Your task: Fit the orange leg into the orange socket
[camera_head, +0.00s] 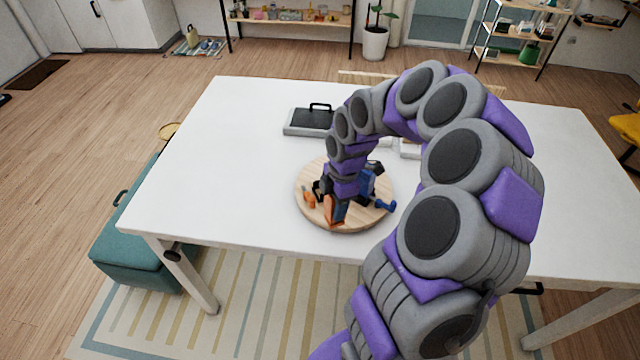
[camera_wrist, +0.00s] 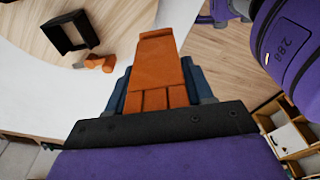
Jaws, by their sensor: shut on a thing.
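My gripper (camera_head: 342,194) points down over a round wooden board (camera_head: 352,223) on the white table. It is shut on the orange leg (camera_wrist: 158,62), a flat, tapering orange piece between the bluish fingers in the wrist view. In the head view the leg (camera_head: 335,210) shows low beside the fingers, above or at the board; I cannot tell whether it touches. A small orange piece (camera_head: 309,200) lies to its left and also shows in the wrist view (camera_wrist: 98,62); I cannot tell whether it is the orange socket. A black bracket-like part (camera_wrist: 70,34) is near it.
A blue piece (camera_head: 385,205) lies at the board's right edge. A grey case with a black handle (camera_head: 308,122) stands behind the board. The table (camera_head: 235,160) is clear to the left. My arm hides part of the table's right side.

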